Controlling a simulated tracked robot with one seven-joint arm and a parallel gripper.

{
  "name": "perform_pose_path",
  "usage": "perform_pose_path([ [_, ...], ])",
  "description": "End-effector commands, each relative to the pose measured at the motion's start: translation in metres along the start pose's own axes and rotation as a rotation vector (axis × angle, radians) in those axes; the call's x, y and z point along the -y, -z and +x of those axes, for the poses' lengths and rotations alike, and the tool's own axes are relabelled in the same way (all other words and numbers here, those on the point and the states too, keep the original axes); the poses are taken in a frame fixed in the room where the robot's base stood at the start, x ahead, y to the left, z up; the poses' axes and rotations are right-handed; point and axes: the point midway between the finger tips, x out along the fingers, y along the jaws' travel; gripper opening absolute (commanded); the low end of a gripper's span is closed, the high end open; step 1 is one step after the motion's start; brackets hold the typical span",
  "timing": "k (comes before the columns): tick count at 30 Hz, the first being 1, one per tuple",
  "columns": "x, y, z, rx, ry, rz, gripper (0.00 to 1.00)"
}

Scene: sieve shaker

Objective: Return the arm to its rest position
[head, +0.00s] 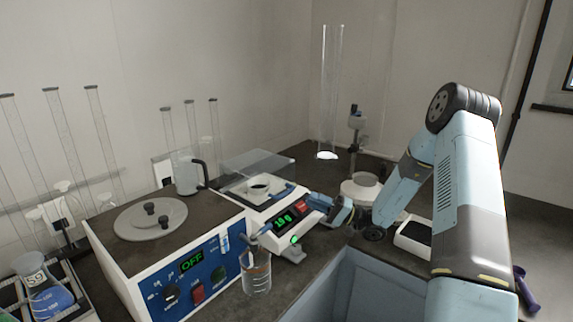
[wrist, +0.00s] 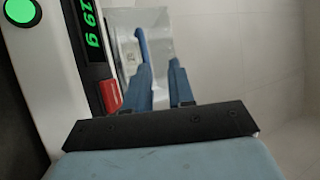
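My arm reaches in from the right in the head view, bent at a high elbow and angled down to the left. My gripper (head: 288,190) is low at the balance (head: 262,222), beside its clear draft shield (head: 262,165). In the wrist view, its two blue fingers (wrist: 160,75) stand apart with a gap between them, and I see nothing clamped there. A small dark dish (head: 259,187) is inside the shield, just left of the fingers. The balance display reads 19 g.
A blue-fronted hotplate-like box (head: 190,275) showing OFF stands left of the balance, with a lid (head: 150,222) and a metal cup (head: 188,176) on top. A beaker (head: 256,275) stands in front. A white bowl (head: 361,190) is near my wrist. Tall glass tube (head: 328,95) rises behind.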

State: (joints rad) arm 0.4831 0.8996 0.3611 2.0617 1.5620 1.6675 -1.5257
Motion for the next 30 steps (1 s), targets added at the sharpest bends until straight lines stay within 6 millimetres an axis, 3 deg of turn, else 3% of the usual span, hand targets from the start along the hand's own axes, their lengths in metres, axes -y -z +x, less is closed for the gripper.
perform_pose_path([
  [6, 0.035, -0.034, 0.027, 0.198, -0.139, 0.054, 0.23],
  [13, 0.068, -0.073, 0.044, 0.380, -0.328, 0.104, 0.23],
  [22, 0.107, -0.123, 0.050, 0.547, -0.610, 0.131, 0.23],
  [30, 0.141, -0.161, 0.041, 0.624, -0.883, 0.114, 0.23],
])
